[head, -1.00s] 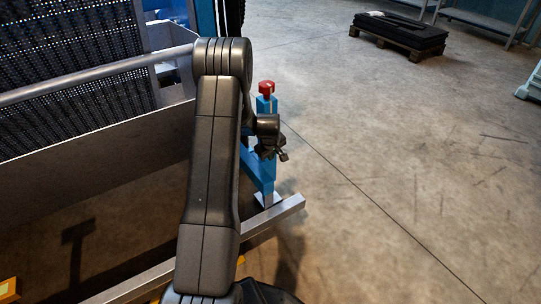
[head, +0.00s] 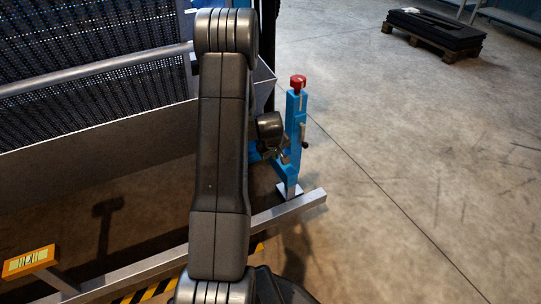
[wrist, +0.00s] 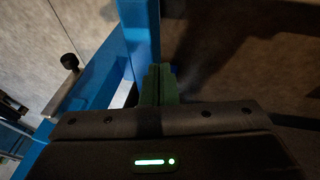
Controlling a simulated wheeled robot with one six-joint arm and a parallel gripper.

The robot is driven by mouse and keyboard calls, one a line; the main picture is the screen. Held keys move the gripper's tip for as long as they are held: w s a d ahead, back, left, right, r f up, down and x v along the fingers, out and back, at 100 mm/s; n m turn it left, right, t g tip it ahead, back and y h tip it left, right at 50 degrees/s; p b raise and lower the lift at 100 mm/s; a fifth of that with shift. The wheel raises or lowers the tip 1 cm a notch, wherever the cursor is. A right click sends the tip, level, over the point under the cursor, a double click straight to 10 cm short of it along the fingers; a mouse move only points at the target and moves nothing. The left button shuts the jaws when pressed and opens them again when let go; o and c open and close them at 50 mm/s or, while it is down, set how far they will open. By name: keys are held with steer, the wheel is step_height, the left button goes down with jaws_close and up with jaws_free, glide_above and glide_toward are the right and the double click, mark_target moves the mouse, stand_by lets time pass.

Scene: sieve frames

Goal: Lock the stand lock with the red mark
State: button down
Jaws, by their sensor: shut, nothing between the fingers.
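The stand is a blue post (head: 293,130) with a red cap (head: 298,82) on top, standing on a grey metal rail in the head view. A small dark handle (head: 304,135) shows on its right side. In the wrist view, a lever with a black knob (wrist: 70,62) sticks out left of the blue frame (wrist: 140,30). My gripper (head: 283,155) is just left of the post in the head view, low beside it. Its green fingers (wrist: 160,70) are together and empty in the wrist view, close to the blue frame. I cannot tell whether they touch it.
A large sieve frame with dark mesh (head: 85,65) and a grey bar fills the left. An orange block with a label (head: 28,262) sits at lower left. Yellow-black striping (head: 145,292) marks the floor. A pallet with black panels (head: 435,28) is far back; floor at right is clear.

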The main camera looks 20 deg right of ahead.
steer(key=shift+s+a+r, duration=0.1)
steer(key=shift+s+a, duration=0.1)
steer(key=shift+a, duration=0.3)
steer(key=shift+s+a+r, duration=0.1)
steer(key=shift+s+a, duration=0.1)
steer(key=shift+a, duration=0.25)
